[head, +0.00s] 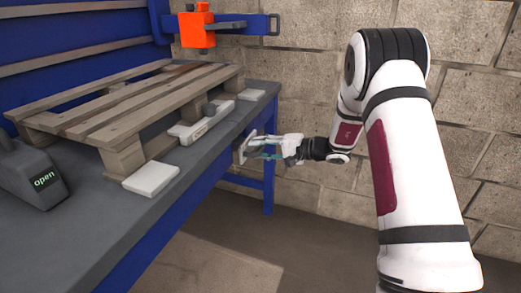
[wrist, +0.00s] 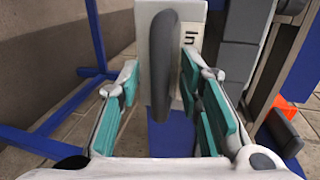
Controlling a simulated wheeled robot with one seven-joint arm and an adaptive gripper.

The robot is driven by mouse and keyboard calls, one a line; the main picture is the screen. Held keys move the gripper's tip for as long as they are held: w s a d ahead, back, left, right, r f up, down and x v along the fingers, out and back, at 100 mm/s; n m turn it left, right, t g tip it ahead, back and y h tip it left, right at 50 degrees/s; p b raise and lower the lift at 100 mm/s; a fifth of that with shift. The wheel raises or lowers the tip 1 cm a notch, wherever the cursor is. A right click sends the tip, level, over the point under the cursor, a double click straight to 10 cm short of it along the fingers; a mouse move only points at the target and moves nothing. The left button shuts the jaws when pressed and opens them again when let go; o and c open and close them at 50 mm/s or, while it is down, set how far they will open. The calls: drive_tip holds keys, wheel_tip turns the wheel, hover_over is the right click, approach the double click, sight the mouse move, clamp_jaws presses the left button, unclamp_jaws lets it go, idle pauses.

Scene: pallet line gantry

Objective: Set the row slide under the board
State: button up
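The row slide (head: 196,127), a pale bar with a dark knob, lies on the bench by the front side of the wooden pallet (head: 130,100). The pallet has several slats, and I cannot tell which is the board meant. My gripper (head: 246,152) is past the bench's front edge, pointing at it, apart from the slide. In the wrist view its teal-padded fingers (wrist: 160,88) are spread. A grey upright handle (wrist: 164,60) shows between them before a pale marked face (wrist: 190,40), probably the slide; it looks untouched, but its depth is unclear.
Flat white blocks lie on the bench (head: 110,222), one nearer (head: 151,178) and one farther (head: 251,95). A grey display (head: 35,178) reads "open". An orange block (head: 197,30) sits on a blue beam (head: 232,24) above. Free floor lies right of the bench.

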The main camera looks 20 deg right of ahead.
clamp_jaws()
drive_tip(key=f+b+v, duration=0.1)
drive_tip(key=b+v, duration=0.1)
drive_tip(key=v, duration=0.6)
drive_tip(key=shift+s+d+f, duration=0.25)
drive_tip(key=shift+d+f, duration=0.05)
drive_tip(key=shift+f, duration=0.05)
unclamp_jaws()
drive_tip(key=v, duration=1.2)
